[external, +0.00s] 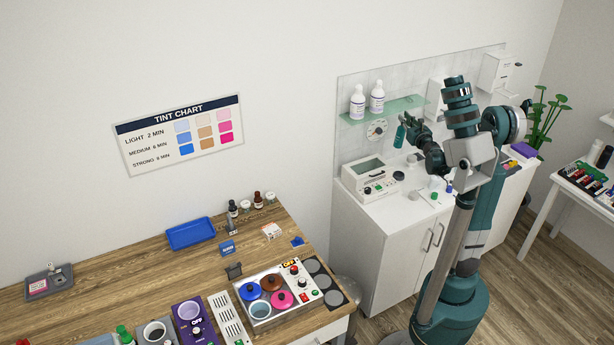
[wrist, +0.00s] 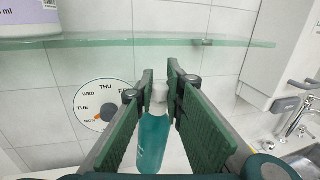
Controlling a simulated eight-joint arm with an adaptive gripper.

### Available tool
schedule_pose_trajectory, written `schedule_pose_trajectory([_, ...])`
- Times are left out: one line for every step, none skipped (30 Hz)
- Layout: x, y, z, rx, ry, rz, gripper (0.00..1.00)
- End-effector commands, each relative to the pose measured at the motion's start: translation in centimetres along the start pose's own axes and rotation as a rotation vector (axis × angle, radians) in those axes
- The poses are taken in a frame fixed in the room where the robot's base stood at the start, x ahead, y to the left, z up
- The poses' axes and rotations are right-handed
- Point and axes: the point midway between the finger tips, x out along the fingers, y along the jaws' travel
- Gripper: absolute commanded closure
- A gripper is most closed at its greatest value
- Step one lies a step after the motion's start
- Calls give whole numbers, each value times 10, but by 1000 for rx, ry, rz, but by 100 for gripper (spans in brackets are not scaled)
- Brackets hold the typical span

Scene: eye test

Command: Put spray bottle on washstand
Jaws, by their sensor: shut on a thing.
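A teal spray bottle (external: 399,137) with a whitish top is held upright by my gripper (external: 406,122) in the external view. In the wrist view the bottle (wrist: 153,145) stands between the two green finger pads of my gripper (wrist: 160,88), which is shut on it. The washstand (external: 390,245) is a white cabinet with a pale top against the tiled wall. The bottle is above the back part of that top, beneath the glass shelf's level. In the wrist view part of the sink (wrist: 304,165) shows at lower right. My arm hides part of the washstand.
A glass shelf (external: 372,112) with two white bottles is on the tiled wall, just above the gripper. A round weekday dial (wrist: 100,104) hangs below it. A white device (external: 368,180) stands on the washstand's left part, with small items to its right.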

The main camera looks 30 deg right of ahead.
Motion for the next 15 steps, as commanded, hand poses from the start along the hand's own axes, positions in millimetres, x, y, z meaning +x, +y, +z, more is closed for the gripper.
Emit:
schedule_pose_trajectory([2,18,-1,-1,-1,26,100])
schedule_pose_trajectory([3,28,-2,-1,-1,41,100])
schedule_pose_trajectory([4,40,-3,-2,-1,60,100])
schedule_pose_trajectory([4,50,-3,-3,-2,75,100])
schedule_pose_trajectory([5,60,-4,-3,-2,91,100])
schedule_pose_trajectory([5,73,-4,-4,-2,111,100])
schedule_pose_trajectory([5,83,-5,-5,-3,126,100])
schedule_pose_trajectory([5,93,-5,-5,-3,141,100])
schedule_pose_trajectory([5,106,-6,-6,-4,160,100])
schedule_pose_trajectory([5,116,-6,-7,-4,175,100])
schedule_pose_trajectory([4,125,-7,-8,-4,189,100])
schedule_pose_trajectory([4,139,-7,-9,-5,210,100])
schedule_pose_trajectory([3,149,-8,-9,-5,225,100])
schedule_pose_trajectory([2,158,-8,-10,-6,240,100])
schedule_pose_trajectory([1,171,-9,-11,-6,260,100])
